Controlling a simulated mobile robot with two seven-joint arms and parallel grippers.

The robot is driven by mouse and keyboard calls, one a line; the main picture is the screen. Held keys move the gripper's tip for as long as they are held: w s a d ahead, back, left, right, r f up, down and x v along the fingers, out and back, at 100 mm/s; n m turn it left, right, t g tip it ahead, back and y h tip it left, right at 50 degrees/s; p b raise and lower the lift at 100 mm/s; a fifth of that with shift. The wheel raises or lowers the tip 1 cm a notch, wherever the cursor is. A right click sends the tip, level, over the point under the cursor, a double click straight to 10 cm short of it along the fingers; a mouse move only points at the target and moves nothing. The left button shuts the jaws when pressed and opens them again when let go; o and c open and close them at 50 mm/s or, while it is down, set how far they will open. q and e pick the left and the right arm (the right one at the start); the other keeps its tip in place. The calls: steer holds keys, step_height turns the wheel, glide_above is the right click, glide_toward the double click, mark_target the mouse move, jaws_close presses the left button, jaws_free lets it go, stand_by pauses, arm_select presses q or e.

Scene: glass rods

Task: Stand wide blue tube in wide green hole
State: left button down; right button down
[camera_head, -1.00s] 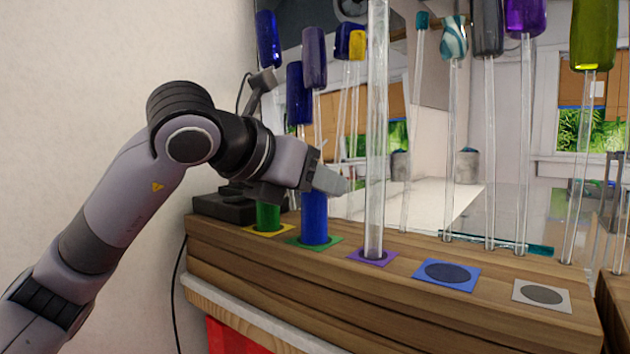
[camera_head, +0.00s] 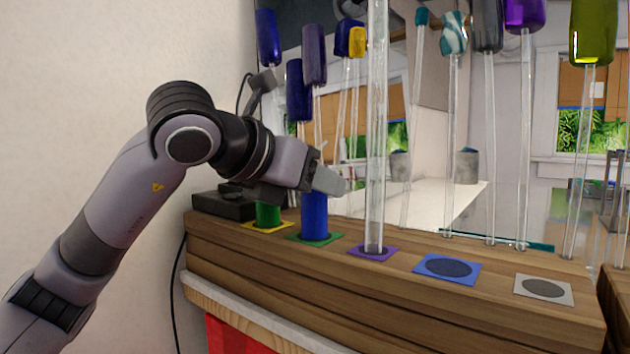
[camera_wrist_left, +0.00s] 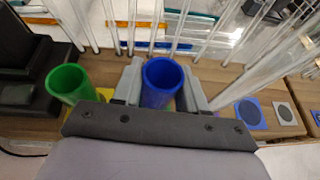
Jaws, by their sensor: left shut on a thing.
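The wide blue tube (camera_head: 314,214) stands upright at the green-bordered hole (camera_head: 316,239), with its lower end at the green square. My left gripper (camera_head: 328,181) is shut on its upper part. In the left wrist view the blue tube's open top (camera_wrist_left: 163,76) shows between the two fingers of my left gripper (camera_wrist_left: 162,88). The head view does not show how deep the tube's lower end sits. My right gripper is not in view.
A green tube (camera_head: 268,214) stands at the yellow square just left. A tall clear rod stands at the purple square (camera_head: 374,252). The blue (camera_head: 447,269) and white (camera_head: 543,290) squares have empty holes. Clear rods with coloured tops rise behind.

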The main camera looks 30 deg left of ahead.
arm_select(q)
steer(key=shift+f, duration=0.3)
steer(key=c, duration=0.9)
jaws_free()
steer(key=shift+s, duration=0.1)
steer(key=v, duration=1.1)
